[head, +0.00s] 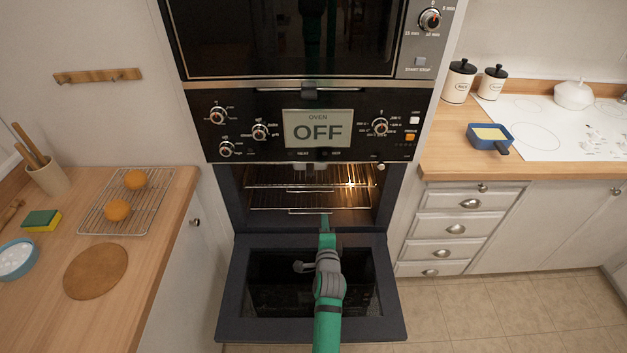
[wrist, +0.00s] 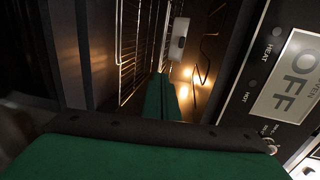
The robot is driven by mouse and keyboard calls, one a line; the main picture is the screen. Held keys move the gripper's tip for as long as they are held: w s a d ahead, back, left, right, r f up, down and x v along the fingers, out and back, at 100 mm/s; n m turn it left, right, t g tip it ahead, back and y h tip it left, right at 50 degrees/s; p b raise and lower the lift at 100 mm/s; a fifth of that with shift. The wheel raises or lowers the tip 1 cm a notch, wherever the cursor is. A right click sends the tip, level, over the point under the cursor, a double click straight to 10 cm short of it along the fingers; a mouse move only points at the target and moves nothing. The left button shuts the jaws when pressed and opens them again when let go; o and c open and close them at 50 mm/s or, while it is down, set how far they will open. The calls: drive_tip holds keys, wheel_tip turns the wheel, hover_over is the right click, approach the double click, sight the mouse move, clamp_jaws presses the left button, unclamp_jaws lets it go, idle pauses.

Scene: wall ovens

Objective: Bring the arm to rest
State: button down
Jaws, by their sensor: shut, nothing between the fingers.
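My green arm reaches over the lowered oven door (head: 240,300) toward the open lower oven (head: 345,190). My gripper (head: 325,220) is at the oven mouth, just in front of the wire racks (head: 275,209). In the wrist view my green gripper fingers (wrist: 163,98) are together, with nothing between them, and point into the lit cavity. The oven display (head: 318,130) reads OFF; it also shows at the right of the wrist view (wrist: 295,80).
An upper oven (head: 290,35) is above the control panel. The left counter (head: 150,250) holds a cooling rack with two orange round items, a sponge and a bowl. The right counter (head: 455,150) holds a blue pan (head: 490,138) and canisters. Floor is clear at right.

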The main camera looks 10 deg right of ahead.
drive_tip(key=shift+s, duration=0.1)
drive_tip(key=s+a+f+n, duration=0.2)
drive_tip(key=s+n, duration=0.1)
drive_tip(key=s, duration=0.6)
drive_tip(key=s+a+f+n, duration=0.2)
drive_tip(key=s+a+n, duration=0.1)
drive_tip(key=s, duration=0.6)
drive_tip(key=s+a+f+n, duration=0.2)
drive_tip(key=s+f+n, duration=0.1)
drive_tip(key=s, duration=0.7)
drive_tip(key=s+a+r+n, duration=0.2)
drive_tip(key=s+r+n, duration=0.1)
drive_tip(key=s, duration=0.5)
drive_tip(key=s+a+r+n+y, duration=0.1)
drive_tip(key=s+r+n, duration=0.3)
drive_tip(key=s+r, duration=0.2)
drive_tip(key=s+a+r+n+y, duration=0.1)
drive_tip(key=s+r, duration=0.4)
drive_tip(key=s, duration=0.5)
drive_tip(key=shift+a+r+n, duration=0.15)
drive_tip(key=shift+a+n, duration=0.65)
drive_tip(key=shift+n, duration=0.4)
